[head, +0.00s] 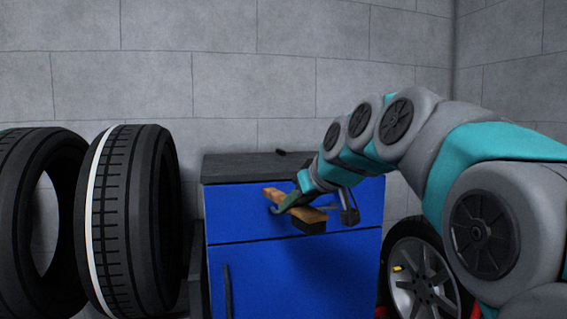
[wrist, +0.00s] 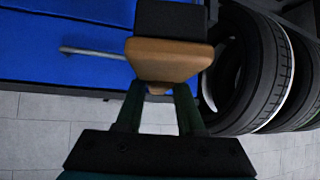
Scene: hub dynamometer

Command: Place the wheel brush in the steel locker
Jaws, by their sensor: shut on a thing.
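My gripper (head: 288,205) is shut on the wheel brush (head: 312,215), which has a tan wooden body and a dark block at its near end. In the wrist view the brush (wrist: 168,60) sits across the tips of my gripper (wrist: 158,90), with its black part (wrist: 170,20) pointing away. The steel locker appears to be the blue cabinet (head: 310,270) with a dark top. Its front looks shut, with an upper panel and a lower one with a vertical handle (head: 228,290). The brush is held in front of the upper panel; I cannot tell how far from it.
Two large tyres (head: 135,215) stand left of the cabinet. A wheel with a spoked rim (head: 420,280) is at its lower right. A small dark thing (head: 280,152) lies on the cabinet top (head: 235,168), which is otherwise mostly clear. A grey block wall (head: 250,70) is behind.

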